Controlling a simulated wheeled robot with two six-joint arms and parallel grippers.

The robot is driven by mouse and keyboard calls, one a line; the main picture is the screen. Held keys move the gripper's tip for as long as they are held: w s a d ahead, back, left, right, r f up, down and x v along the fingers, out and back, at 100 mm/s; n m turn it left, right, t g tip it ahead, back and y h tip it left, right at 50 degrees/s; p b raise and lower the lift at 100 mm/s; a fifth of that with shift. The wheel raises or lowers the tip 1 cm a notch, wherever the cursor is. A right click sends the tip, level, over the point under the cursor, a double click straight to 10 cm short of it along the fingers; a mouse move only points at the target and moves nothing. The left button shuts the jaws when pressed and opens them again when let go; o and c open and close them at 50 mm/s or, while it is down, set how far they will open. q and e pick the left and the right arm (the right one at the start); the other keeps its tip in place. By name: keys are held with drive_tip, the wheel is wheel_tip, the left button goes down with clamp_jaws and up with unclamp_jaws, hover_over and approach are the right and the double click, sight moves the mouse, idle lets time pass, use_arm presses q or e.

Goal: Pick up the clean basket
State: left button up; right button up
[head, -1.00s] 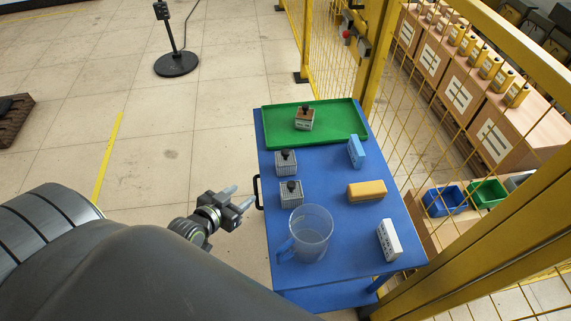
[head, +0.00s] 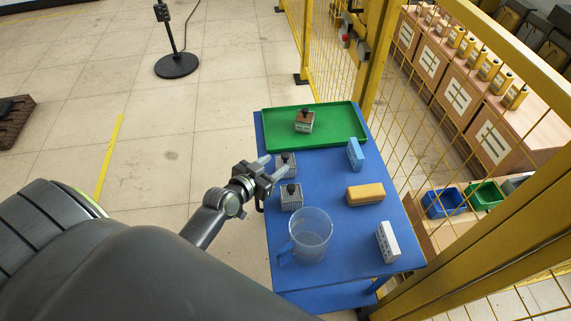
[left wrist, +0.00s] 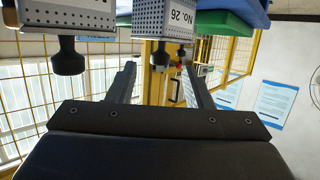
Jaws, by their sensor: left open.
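Two grey perforated baskets with black knobs stand on the left side of the blue table (head: 345,232): a farther one (head: 286,169) and a nearer one (head: 291,201). A third basket (head: 304,124), browner on top, stands in the green tray (head: 345,118). My left gripper (head: 272,167) is open and empty at the table's left edge, close beside the farther grey basket and partly covering it.
A clear jug (head: 311,236), a yellow block (head: 366,194), a blue block (head: 355,154) and a white block (head: 389,241) stand on the table. A yellow mesh fence (head: 400,130) runs along the right. The floor left of the table is open.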

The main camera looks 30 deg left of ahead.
sight(283, 156)
use_arm(q)
drive_tip(key=shift+r+p+x, duration=0.15)
drive_tip(key=shift+p+x, duration=0.2)
drive_tip(key=shift+x, duration=1.25)
drive_tip(key=shift+r+p+x, duration=0.2)
drive_tip(key=shift+p+x, duration=0.1)
drive_tip(key=shift+x, duration=1.25)
drive_tip(key=shift+w, duration=0.1)
clamp_jaws()
